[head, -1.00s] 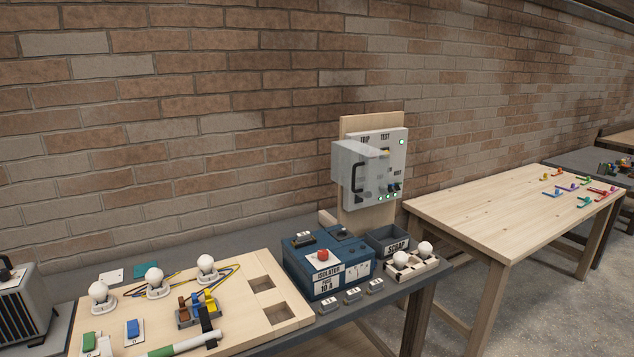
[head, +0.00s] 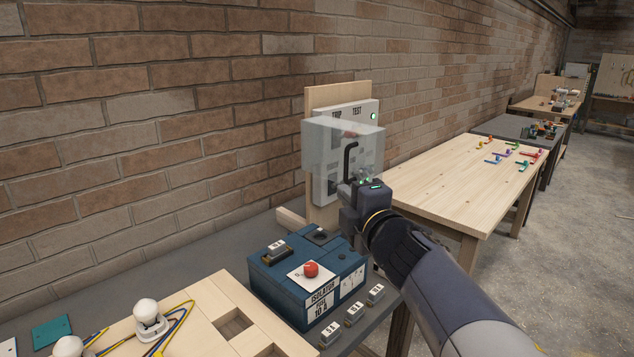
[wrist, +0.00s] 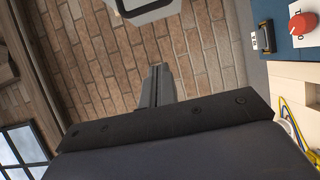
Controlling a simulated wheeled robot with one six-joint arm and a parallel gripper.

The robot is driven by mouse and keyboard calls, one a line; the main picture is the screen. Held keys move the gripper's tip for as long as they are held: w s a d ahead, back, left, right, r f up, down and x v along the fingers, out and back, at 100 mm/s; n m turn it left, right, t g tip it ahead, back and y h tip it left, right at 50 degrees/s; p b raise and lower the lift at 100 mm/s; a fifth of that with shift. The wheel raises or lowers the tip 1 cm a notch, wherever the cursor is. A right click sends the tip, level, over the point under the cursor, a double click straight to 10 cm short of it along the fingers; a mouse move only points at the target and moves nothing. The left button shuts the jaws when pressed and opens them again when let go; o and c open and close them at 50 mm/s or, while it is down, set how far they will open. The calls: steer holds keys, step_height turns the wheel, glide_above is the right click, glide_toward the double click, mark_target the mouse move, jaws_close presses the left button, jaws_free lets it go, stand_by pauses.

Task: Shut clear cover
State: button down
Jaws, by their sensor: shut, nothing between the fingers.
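The clear cover (head: 318,140) is a see-through box-shaped lid with a black handle (head: 349,160). It stands out from the upper front of the pale grey panel (head: 362,116) on a wooden backboard, not flush with it. My gripper (head: 354,188) is shut and empty, just below the handle in the head view; whether they touch is unclear. My arm hides the panel's lower right. In the wrist view, my shut gripper (wrist: 155,74) points toward the brick wall, and a pale-edged part, not clearly identifiable, shows at the top.
A blue isolator box (head: 290,275) with a red knob stands below the panel on the grey bench. Small labelled blocks (head: 355,312) lie along its front. A wooden table (head: 440,175) with coloured parts stands to the right. The brick wall is close behind the panel.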

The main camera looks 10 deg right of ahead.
steer(key=w+d+p, duration=0.1)
steer(key=w+d, duration=0.1)
steer(key=w, duration=0.9)
steer(key=shift+p, duration=0.3)
